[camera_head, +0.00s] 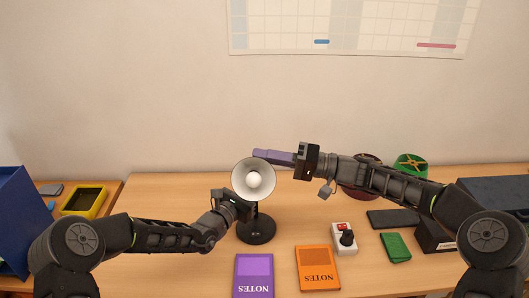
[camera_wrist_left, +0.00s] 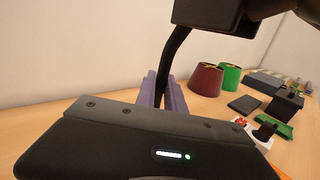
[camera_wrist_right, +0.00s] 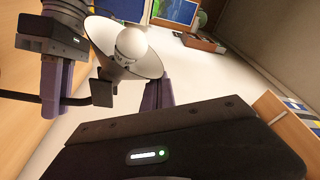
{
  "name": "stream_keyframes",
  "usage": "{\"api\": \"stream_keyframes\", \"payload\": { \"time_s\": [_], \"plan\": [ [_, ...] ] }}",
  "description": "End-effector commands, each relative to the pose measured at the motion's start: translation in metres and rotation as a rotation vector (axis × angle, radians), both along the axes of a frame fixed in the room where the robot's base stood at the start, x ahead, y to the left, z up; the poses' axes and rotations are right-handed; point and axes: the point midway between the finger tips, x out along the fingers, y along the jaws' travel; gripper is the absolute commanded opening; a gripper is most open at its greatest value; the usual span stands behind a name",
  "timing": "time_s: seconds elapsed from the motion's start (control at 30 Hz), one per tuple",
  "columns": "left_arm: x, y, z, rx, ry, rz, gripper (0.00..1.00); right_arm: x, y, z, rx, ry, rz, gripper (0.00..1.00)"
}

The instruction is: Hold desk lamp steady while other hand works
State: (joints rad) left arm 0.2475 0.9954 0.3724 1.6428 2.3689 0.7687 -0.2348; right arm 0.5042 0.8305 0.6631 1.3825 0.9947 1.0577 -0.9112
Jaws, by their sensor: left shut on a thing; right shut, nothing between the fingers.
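The desk lamp has a grey-white cone shade (camera_head: 240,190), a white bulb (camera_head: 254,180) facing me, and a round black base (camera_head: 256,231) standing on the desk. Its black stem (camera_wrist_left: 165,68) runs between the purple fingers of my left gripper (camera_wrist_left: 163,96), which is shut on it. In the head view, that gripper (camera_head: 246,208) is just below the shade, its fingers mostly hidden. My right gripper (camera_head: 258,154) is shut and empty at the shade's upper edge; I cannot tell whether it touches. The shade also shows in the right wrist view (camera_wrist_right: 108,38).
A purple notebook (camera_head: 254,270) and an orange notebook (camera_head: 317,266) lie in front. A yellow tray (camera_head: 78,206) is left.

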Motion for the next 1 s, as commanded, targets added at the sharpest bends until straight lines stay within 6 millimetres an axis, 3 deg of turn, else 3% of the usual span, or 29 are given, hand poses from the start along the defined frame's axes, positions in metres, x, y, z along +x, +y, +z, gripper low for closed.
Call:
{"api": "stream_keyframes", "payload": {
  "time_s": [1.0],
  "plan": [
    [0.0,0.0,0.0,0.0,0.0,0.0,0.0,-0.034,0.001,-0.022,-0.014,-0.506,0.0,0.0]
  ]
}}
